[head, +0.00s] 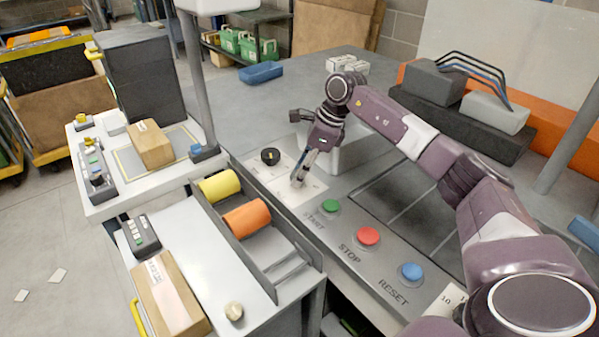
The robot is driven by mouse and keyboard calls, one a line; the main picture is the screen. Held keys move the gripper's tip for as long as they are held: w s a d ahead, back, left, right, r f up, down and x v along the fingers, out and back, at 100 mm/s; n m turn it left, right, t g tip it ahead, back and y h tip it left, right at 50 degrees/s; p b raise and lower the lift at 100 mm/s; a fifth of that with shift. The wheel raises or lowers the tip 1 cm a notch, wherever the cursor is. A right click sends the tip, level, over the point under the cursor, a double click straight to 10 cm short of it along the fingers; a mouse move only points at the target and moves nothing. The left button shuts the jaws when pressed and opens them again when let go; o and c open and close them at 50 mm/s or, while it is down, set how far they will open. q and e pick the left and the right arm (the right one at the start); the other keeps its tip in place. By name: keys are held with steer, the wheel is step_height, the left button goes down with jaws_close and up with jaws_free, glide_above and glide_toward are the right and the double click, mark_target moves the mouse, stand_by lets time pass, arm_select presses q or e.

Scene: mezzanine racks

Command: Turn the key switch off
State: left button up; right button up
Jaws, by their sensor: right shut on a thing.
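My right gripper (299,178) reaches down from the right onto a white label plate (285,195) on the grey control panel. Its fingertips are shut at the plate on the key of the key switch; the fingers hide the key, so its angle cannot be told. A black round knob (270,157) stands on the same plate just behind and left of the fingers, apart from them. My left gripper is not in view.
Green START (330,206), red STOP (368,237) and blue RESET (411,272) buttons line the panel in front of the gripper. A tray with yellow (219,186) and orange (245,218) rolls lies to the left. A grey post (195,80) rises behind left.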

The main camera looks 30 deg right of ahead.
steer(key=o, duration=1.1)
steer(key=shift+o, duration=0.2)
steer(key=v, duration=1.2)
steer(key=shift+d, duration=0.1)
